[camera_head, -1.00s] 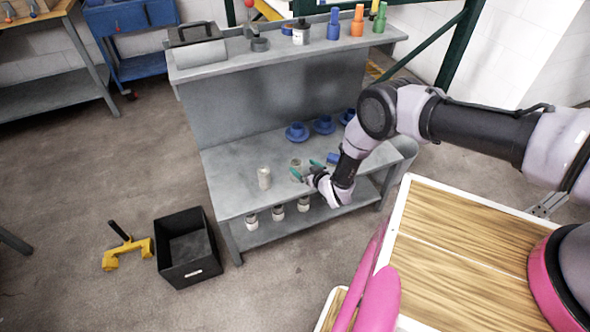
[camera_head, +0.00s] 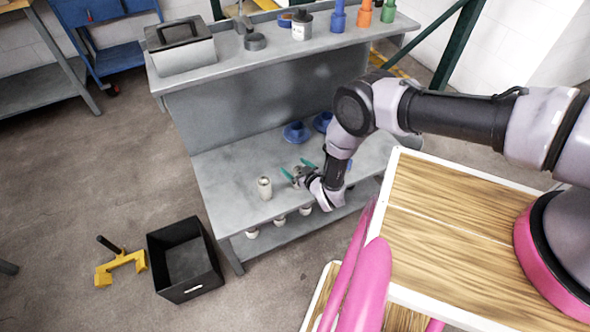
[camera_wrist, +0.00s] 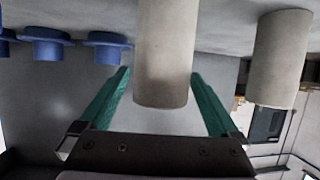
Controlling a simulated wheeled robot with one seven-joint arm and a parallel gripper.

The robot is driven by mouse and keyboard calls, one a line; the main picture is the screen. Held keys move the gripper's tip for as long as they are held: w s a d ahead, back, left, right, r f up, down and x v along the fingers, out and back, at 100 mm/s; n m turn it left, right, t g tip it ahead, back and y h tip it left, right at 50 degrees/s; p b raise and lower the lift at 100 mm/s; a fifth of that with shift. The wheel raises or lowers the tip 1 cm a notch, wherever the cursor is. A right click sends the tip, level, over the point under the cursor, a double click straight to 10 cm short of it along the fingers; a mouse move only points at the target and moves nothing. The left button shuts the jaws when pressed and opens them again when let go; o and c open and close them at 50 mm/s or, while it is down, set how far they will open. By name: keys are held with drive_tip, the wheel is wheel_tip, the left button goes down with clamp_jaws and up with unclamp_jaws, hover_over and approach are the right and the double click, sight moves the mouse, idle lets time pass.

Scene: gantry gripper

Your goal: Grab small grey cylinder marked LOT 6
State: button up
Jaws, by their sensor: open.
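My gripper (camera_head: 297,168) is open over the lower work surface of the grey bench, its two green fingers spread. In the wrist view a plain grey cylinder (camera_wrist: 165,52) stands between the fingers of my gripper (camera_wrist: 160,74), with a gap on each side. A second grey cylinder (camera_wrist: 281,56) is to its right, outside the fingers. In the head view one pale grey cylinder (camera_head: 264,188) stands left of my gripper, near the front edge. The cylinder at the fingers is mostly hidden there. No LOT marking is readable on either one.
Blue flanged parts (camera_head: 295,131) stand further back on the same surface. Several pale pieces (camera_head: 279,221) are on the shelf below. A black crate (camera_head: 202,284) and a yellow tool (camera_head: 120,263) lie on the floor at left. A grey toolbox (camera_head: 180,46) is on the top shelf.

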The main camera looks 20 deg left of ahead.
drive_tip(key=shift+a, duration=0.1)
clamp_jaws()
drive_tip(key=shift+w, duration=0.1)
idle(0.3)
